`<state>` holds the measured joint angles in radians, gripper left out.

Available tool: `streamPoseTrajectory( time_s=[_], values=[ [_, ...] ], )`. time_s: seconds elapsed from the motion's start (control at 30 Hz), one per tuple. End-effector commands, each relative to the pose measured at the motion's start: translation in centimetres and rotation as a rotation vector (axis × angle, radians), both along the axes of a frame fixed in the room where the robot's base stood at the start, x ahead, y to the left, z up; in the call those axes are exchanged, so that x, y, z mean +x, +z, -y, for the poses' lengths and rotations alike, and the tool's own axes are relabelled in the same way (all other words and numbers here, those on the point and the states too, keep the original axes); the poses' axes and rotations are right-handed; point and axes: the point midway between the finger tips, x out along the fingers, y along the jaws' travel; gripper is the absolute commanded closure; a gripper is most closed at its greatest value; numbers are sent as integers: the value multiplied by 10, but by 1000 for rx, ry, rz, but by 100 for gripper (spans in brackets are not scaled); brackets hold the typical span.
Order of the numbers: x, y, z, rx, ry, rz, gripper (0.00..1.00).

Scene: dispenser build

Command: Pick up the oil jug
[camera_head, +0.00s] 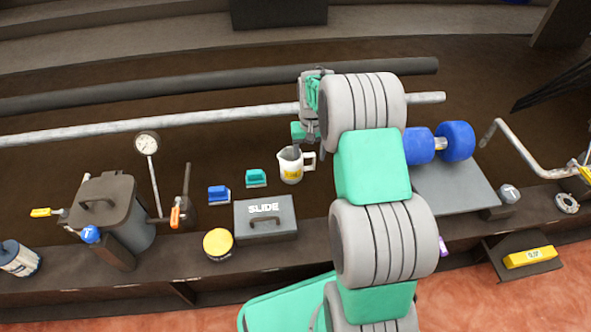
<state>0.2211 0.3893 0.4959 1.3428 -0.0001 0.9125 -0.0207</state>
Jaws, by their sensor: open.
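The jaws are open, and the fingertips are small and partly hidden here. I cannot tell whether a finger touches or enters the jug's mouth. My own arm covers the area to the right of the jug.
A grey box marked SLIDE (265,219) is front-left of the jug. Teal (256,178) and blue (218,194) blocks lie left. A long pale pipe (190,120) runs behind. A grey pot (112,205) stands far left. Blue rollers (456,141) and a grey plate (455,190) are right.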

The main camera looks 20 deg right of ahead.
Motion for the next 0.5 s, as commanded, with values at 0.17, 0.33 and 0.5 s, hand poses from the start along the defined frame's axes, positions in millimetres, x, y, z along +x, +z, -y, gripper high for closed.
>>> streamPoseTrajectory(
  time_s=[0.17, 0.33, 0.5],
  values=[
    [-1, -47, 0, 0, 0, -2, 37],
    [0, -54, 0, 0, 0, 0, 37],
    [0, -53, 0, 0, 0, -1, 41]
  ],
)
